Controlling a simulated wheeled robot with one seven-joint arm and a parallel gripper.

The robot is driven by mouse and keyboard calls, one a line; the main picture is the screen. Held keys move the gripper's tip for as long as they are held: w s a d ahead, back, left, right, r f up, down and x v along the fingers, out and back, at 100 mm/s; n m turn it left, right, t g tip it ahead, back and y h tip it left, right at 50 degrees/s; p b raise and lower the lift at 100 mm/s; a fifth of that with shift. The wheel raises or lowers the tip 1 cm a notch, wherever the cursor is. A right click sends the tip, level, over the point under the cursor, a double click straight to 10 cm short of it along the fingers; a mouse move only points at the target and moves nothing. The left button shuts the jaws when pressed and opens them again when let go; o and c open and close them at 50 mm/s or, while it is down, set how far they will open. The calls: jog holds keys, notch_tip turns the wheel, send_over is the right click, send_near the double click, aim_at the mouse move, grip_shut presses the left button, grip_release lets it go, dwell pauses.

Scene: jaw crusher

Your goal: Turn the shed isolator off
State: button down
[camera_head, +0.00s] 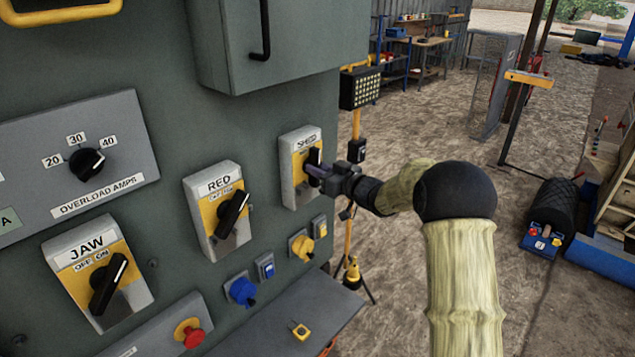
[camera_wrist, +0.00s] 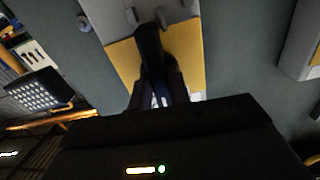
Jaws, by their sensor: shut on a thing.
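The shed isolator (camera_head: 289,187) is a light grey box with a yellow face and a black rotary handle, at the right edge of the green panel. My gripper (camera_head: 318,172) is at its front, shut on the black handle. In the wrist view the handle (camera_wrist: 149,45) stands between my gripper's fingers (camera_wrist: 158,85), over the yellow face (camera_wrist: 187,50). The fingers hide part of the handle and the face. I cannot read the OFF and ON marks on this isolator.
The RED isolator (camera_head: 213,232) and JAW isolator (camera_head: 68,285) sit to the left on the same panel. Blue and yellow sockets (camera_head: 242,291) are below. A grey cabinet (camera_head: 290,75) juts out above. A floodlight (camera_head: 361,88) on a yellow stand is just behind. Open dirt ground lies right.

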jog(key=n+b, duration=0.3)
jog(key=b, duration=0.1)
jog(key=n+b, duration=0.2)
jog(key=shift+f+n, duration=0.3)
jog(key=shift+f, duration=0.05)
jog(key=n+b, duration=0.4)
jog(key=shift+r, duration=0.25)
jog(key=c, duration=1.3)
grip_release()
jog(key=b+v, duration=0.3)
jog(key=v, duration=1.4)
jog(key=shift+s+d, duration=0.2)
jog(key=shift+w, duration=0.1)
